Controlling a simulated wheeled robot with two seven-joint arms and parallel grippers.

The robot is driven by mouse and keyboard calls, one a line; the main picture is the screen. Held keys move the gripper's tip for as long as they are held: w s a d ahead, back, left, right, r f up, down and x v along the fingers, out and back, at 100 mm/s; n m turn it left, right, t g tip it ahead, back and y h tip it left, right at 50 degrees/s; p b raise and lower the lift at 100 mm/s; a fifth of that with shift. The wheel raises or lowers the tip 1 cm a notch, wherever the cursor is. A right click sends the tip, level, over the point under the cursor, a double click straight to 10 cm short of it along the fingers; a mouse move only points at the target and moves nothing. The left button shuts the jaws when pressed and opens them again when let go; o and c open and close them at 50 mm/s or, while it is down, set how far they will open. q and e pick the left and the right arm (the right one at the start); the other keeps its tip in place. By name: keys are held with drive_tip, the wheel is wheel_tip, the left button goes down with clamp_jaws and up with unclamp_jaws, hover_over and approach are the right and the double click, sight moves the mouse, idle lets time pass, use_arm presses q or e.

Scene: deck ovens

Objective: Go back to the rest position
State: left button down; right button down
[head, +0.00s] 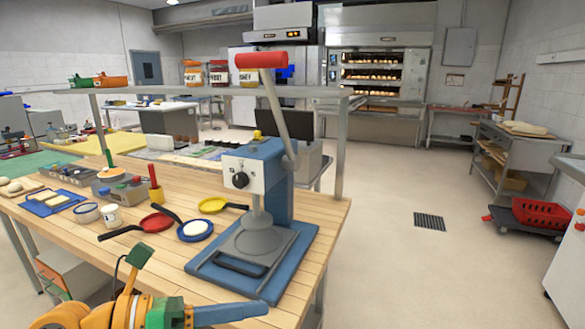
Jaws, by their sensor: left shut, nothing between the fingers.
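My left gripper (258,309) is low in the head view, at the front of the wooden worktable (325,215). Its blue end points right, and it is shut and empty. It shows in front of the table's near edge, close below the blue base of the press (265,165) in the picture. I cannot tell how far it is from the edge. My right gripper is not in view.
A shelf (205,91) with jars spans the back. The floor (400,265) to the right is open, with a red basket (541,214) beyond.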

use_arm(q)
wheel_tip(320, 180, up, 6)
drive_tip(key=n+t+h, duration=0.5)
drive_tip(key=n+t, duration=0.1)
drive_tip(key=n, duration=0.1)
drive_tip(key=w+a+n+t+y, duration=0.4)
drive_tip(key=n+t+y, duration=0.3)
drive_tip(key=n, duration=0.5)
drive_tip(key=w+a+f+n+y, duration=0.2)
drive_tip(key=a+f+n+y, duration=0.7)
drive_tip(key=f+n+y, duration=0.6)
drive_tip(key=s+a+f+n+g, duration=0.1)
drive_tip(key=s+f+n+g, duration=0.5)
drive_tip(key=f, duration=0.6)
drive_tip(key=s+d+f+n+g+h, duration=0.1)
drive_tip(key=s+d+f+g, duration=0.1)
drive_tip(key=s+f+g, duration=0.45)
drive_tip(key=s+d+f+g+h, duration=0.2)
drive_tip(key=s+f+g, duration=0.1)
drive_tip(key=s, duration=0.6)
wheel_tip(320, 180, down, 18)
drive_tip(key=s+r, duration=0.1)
drive_tip(key=s, duration=0.1)
drive_tip(key=s+a+f+g, duration=0.2)
drive_tip(key=s+f, duration=0.8)
drive_tip(key=s, duration=0.2)
drive_tip(key=shift+a+y, duration=0.2)
drive_tip(key=shift+y, duration=0.1)
